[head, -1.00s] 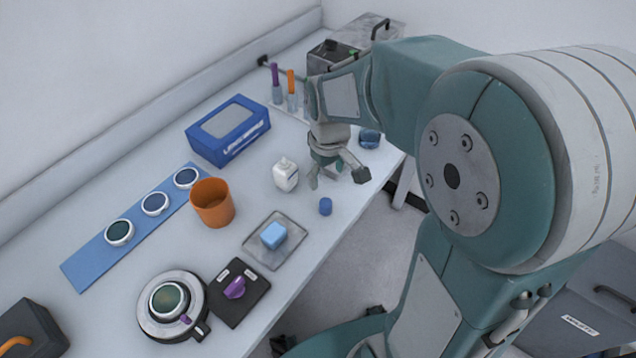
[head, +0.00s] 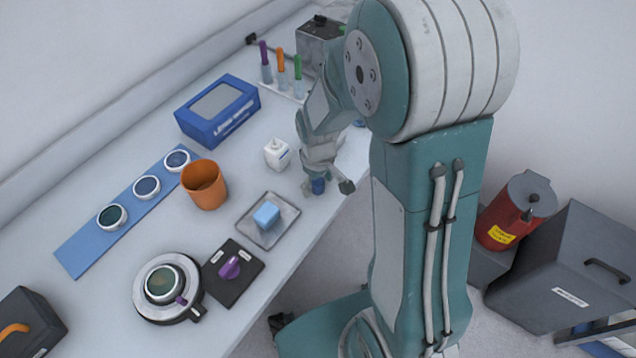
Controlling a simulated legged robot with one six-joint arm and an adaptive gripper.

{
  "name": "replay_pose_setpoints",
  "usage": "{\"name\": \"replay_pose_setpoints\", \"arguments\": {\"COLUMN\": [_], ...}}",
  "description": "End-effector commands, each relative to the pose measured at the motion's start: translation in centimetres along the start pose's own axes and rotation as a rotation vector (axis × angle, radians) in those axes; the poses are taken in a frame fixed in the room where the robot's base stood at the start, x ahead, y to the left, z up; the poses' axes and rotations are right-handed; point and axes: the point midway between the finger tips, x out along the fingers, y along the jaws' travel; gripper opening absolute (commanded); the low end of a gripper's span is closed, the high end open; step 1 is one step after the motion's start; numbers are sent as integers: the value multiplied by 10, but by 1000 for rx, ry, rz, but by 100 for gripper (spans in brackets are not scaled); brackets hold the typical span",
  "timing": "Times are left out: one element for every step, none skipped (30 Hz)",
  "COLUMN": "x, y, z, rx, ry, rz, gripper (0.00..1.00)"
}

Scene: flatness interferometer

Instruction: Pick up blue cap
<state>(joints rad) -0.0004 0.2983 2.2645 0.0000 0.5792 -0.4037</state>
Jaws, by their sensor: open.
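The blue cap (head: 318,186) is a small blue cylinder standing on the table near its right edge. My gripper (head: 326,187) is open and low over the table, with one finger to the left of the cap and the other to the right. The upper part of the cap is close under the gripper and partly hidden by it. I cannot tell whether a finger touches the cap.
A tray (head: 254,236) with a light blue block (head: 266,215) lies nearer, and an orange cup (head: 204,184) stands further left. A blue wipes box (head: 218,110) and several colored tubes (head: 281,68) are behind.

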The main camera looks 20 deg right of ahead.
Motion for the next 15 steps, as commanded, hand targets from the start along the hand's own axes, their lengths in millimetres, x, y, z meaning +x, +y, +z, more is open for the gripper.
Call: {"name": "replay_pose_setpoints", "arguments": {"x": [1,1,1,1,1,1,1,1,1,1,1,1,1,1,1], "y": [0,0,0,0,0,0,0,0,0,0,0,0,0,0,0], "z": [0,0,0,0,0,0,0,0,0,0,0,0,0,0,0], "rx": [0,0,0,0,0,0,0,0,0,0,0,0,0,0,0], "ry": [0,0,1,1,1,1,1,1,1,1,1,0,1,0,0], "rz": [0,0,0,0,0,0,0,0,0,0,0,0,0,0,0], "gripper": [83,83,83,83,83,83,74,66,60,55,50,42,36,31,28]}}
